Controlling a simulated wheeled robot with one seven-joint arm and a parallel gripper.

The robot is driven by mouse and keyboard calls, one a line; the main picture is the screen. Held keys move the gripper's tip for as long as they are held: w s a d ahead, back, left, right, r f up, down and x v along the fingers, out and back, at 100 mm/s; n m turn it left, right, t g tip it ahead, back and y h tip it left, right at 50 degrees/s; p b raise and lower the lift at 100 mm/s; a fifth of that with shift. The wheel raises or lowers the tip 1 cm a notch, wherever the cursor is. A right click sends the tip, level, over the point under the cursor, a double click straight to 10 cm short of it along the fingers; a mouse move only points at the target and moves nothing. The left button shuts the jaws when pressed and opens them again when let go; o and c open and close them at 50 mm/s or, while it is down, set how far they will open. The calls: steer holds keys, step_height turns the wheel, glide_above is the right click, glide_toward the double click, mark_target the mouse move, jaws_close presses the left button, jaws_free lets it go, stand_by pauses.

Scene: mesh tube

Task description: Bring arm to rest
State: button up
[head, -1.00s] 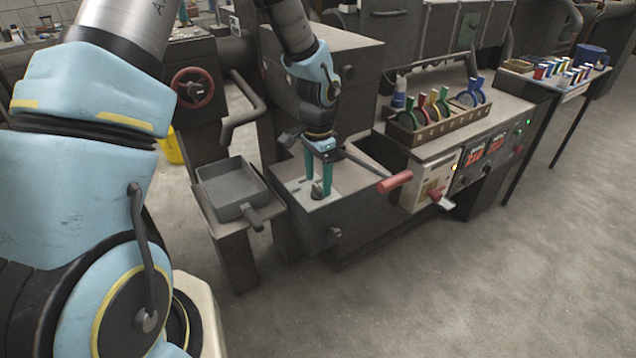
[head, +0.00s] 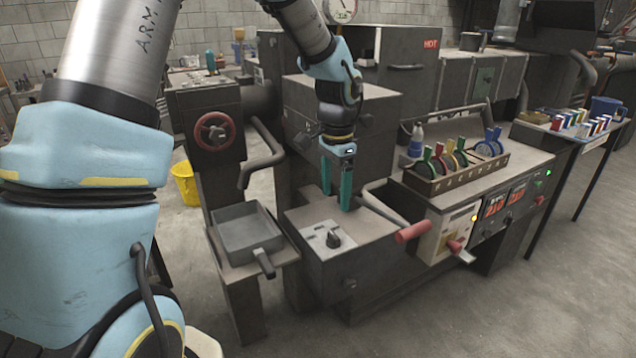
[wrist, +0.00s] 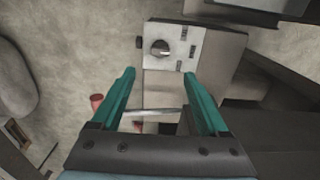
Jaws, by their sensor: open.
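My gripper (head: 336,188) has two teal fingers and points down. In the head view it hangs open and empty above a grey machine box (head: 345,262) with a light plate and a dark knob (head: 333,240) on top. In the wrist view my gripper (wrist: 167,95) is open with nothing between the fingers, and the knob (wrist: 160,48) lies beyond the fingertips. The fingers are apart from the knob and the plate.
A lever with a red handle (head: 412,232) juts out just right of the box. A grey pan (head: 247,236) stands to the left. A rack (head: 455,176) with several coloured rings sits on the bench at right. A yellow bucket (head: 187,183) stands behind. The floor at right is clear.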

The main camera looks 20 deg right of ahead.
steer(key=s+a+r+n, duration=0.1)
steer(key=a+n, duration=0.6)
steer(key=a, duration=0.8)
steer(key=s+a+r+n+t, duration=0.1)
steer(key=s+a+n, duration=0.2)
steer(key=a+n, duration=0.4)
steer(key=a, duration=0.8)
steer(key=shift+s+a+r+n+t, duration=0.2)
steer(key=shift+s+a+n+t, duration=0.1)
steer(key=shift+n, duration=0.1)
